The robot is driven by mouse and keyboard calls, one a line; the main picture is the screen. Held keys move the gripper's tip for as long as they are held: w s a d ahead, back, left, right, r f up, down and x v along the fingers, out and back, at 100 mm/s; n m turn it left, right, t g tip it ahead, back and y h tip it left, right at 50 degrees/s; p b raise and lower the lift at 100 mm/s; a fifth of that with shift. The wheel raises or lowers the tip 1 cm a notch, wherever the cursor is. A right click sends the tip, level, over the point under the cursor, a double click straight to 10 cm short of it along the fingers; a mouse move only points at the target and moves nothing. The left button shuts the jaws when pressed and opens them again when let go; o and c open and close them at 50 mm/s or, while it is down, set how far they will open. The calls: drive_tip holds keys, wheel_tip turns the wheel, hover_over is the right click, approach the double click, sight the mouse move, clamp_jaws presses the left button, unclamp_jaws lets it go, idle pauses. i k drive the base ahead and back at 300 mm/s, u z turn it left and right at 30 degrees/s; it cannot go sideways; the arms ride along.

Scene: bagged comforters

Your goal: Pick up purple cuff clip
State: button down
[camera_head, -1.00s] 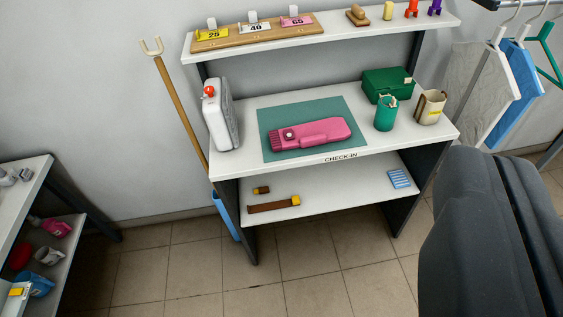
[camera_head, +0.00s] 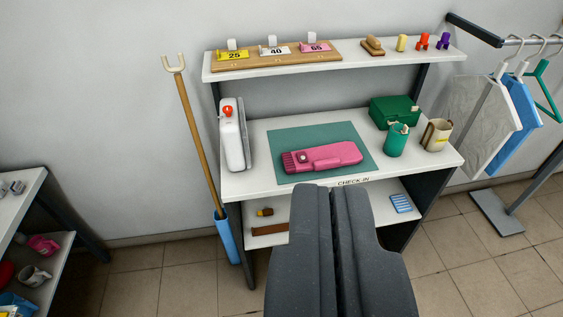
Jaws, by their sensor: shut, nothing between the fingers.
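The purple cuff clip (camera_head: 443,41) is a small purple piece at the right end of the top shelf (camera_head: 375,62). It stands to the right of a red clip (camera_head: 422,41) and a yellow piece (camera_head: 402,43). My gripper (camera_head: 337,190) is shut and empty, its two dark fingers side by side. In the picture it lies low in the middle, in front of the check-in table and well below and left of the purple clip.
A pink device (camera_head: 322,158) lies on a green mat (camera_head: 285,136) on the table. A green box (camera_head: 394,111), a green cup (camera_head: 396,140) and a beige container (camera_head: 437,135) stand at right. Hangers with garments (camera_head: 480,112) hang from a rail at far right.

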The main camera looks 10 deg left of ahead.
sight(446, 36)
drive_tip(key=u, duration=0.05)
drive_tip(key=i, duration=1)
drive_tip(key=z, duration=0.05)
